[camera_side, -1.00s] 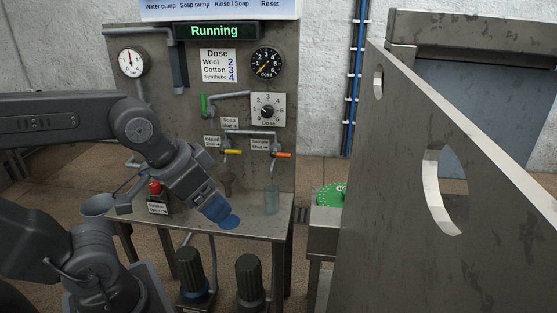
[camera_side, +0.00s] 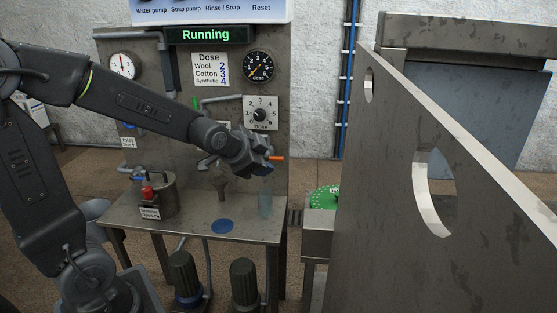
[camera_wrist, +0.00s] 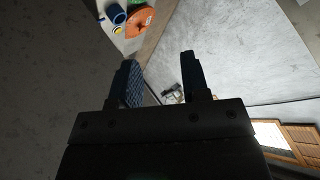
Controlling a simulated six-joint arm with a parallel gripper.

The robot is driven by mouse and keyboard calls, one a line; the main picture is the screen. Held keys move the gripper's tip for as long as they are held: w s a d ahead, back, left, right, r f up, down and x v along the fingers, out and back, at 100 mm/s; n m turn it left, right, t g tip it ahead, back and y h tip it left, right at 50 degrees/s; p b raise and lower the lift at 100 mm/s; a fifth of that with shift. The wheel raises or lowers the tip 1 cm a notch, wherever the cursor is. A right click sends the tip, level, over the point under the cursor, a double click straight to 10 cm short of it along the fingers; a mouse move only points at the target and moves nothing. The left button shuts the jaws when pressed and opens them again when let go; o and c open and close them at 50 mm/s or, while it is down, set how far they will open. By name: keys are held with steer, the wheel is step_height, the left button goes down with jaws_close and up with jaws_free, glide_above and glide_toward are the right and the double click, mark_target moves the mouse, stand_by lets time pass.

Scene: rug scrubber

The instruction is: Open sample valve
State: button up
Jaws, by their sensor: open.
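The orange valve handle (camera_side: 276,158) sticks out on the right of the steel panel, pointing right. I take it to be the sample valve; its label and body are hidden behind my gripper. My gripper (camera_side: 267,164) is open, its blue fingertips at or just in front of the handle's left part. I cannot tell whether they touch. In the wrist view the two fingers (camera_wrist: 160,75) stand apart with nothing clearly between them. A clear glass container (camera_side: 264,205) stands on the steel table below.
A dose dial (camera_side: 260,114) is above my gripper. A large steel plate (camera_side: 390,190) stands at right. The display (camera_side: 206,35) reads "Running".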

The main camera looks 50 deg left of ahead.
steer(key=w+a+f+m+t+y, duration=0.2)
steer(key=w+a+f+m, duration=0.1)
steer(key=w+a+f, duration=0.4)
steer(key=m+t+y, duration=0.2)
steer(key=m+t, duration=0.1)
steer(key=m, duration=0.1)
glide_toward(278, 159)
steer(key=x, duration=1)
steer(key=shift+w+a+f, duration=0.15)
steer(key=shift+w+a, duration=0.05)
steer(key=shift+w, duration=0.15)
jaws_close()
